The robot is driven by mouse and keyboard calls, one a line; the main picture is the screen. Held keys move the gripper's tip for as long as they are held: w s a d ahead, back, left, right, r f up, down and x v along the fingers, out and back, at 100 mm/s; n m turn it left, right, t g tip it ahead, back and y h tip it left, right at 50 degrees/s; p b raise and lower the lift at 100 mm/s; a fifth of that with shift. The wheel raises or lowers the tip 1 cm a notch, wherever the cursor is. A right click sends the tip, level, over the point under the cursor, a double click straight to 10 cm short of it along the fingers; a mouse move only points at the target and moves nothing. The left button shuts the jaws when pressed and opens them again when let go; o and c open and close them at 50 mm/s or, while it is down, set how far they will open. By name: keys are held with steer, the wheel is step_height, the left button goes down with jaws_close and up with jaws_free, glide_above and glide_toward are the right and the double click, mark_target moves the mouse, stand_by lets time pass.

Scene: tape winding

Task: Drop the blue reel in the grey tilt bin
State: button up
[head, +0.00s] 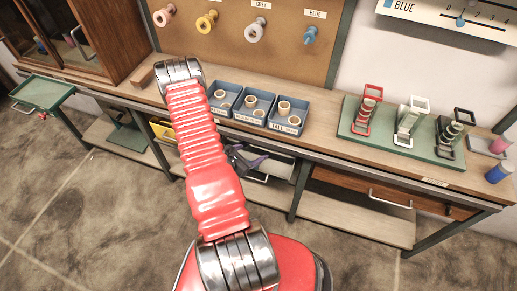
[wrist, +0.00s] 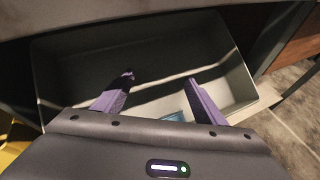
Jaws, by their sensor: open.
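A grey bin (wrist: 92,58) fills the middle of the wrist view, its open top facing me; in the head view it shows under the bench (head: 282,164). My gripper (wrist: 160,78), with purple fingers, is spread open over or in the bin mouth, with nothing between the fingertips. It also shows beside the bin in the head view (head: 250,161). A small light-blue patch (wrist: 174,117) shows low between the fingers, partly hidden by the gripper body; I cannot tell if it is the reel.
The bench holds blue trays (head: 268,118) with rolls, a green board (head: 350,128) with clamp-like stands, and a blue cylinder (head: 498,172) at right. A yellow bin (head: 161,130) is left of the grey one. The bench edge runs above the gripper. Floor in front is clear.

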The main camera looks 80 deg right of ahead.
steer(key=v, duration=1)
stand_by(0.8)
